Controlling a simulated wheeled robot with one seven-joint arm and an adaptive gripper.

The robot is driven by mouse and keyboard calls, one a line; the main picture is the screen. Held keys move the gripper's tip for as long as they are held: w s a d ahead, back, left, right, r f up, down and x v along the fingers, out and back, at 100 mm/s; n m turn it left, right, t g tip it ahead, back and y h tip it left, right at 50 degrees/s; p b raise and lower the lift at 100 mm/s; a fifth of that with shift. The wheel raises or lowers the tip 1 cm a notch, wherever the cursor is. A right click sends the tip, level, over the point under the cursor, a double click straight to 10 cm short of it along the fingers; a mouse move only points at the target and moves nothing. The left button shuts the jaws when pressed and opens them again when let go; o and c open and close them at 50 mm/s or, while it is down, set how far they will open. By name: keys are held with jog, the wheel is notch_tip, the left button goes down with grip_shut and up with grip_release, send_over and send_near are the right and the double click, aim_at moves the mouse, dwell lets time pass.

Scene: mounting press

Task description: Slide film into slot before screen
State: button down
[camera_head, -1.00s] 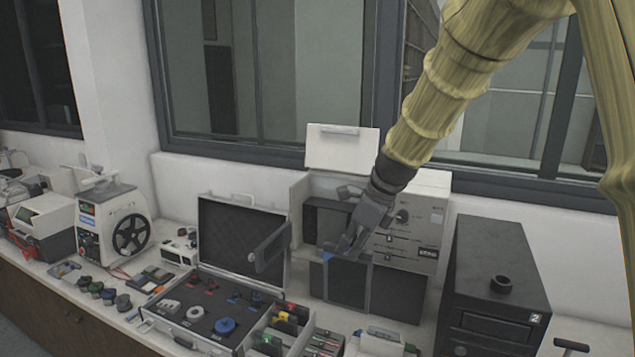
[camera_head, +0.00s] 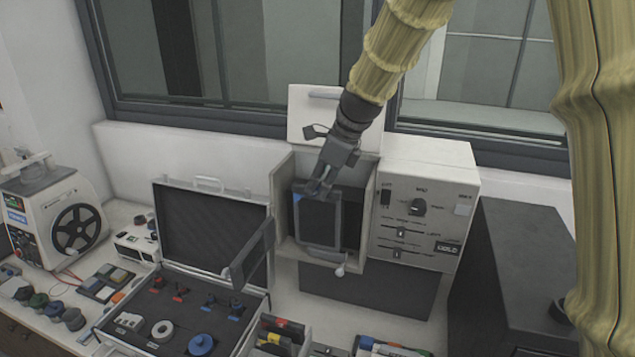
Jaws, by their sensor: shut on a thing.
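My gripper (camera_head: 318,190) is shut on the top edge of the film (camera_head: 319,224), a dark upright panel with a grey rim and a blue mark at its upper left corner. The film is at the open front of the pale press box (camera_head: 281,205). I cannot tell whether its lower edge is inside the slot or just in front of it. A dark surface (camera_head: 351,218), perhaps the screen, shows to the right of the film inside the box; the film hides the rest.
The white lid (camera_head: 305,112) stands raised above the box. A control panel (camera_head: 425,215) with a knob and sliders is to its right. A black cabinet (camera_head: 515,275) is at right.

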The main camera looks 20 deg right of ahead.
jog(key=shift+w+d+f, duration=0.1)
jog(key=shift+w+d, duration=1.05)
jog(key=shift+w, duration=0.25)
jog(key=shift+w+a, duration=0.1)
jog(key=shift+w, duration=0.1)
jog(key=shift+w, duration=0.1)
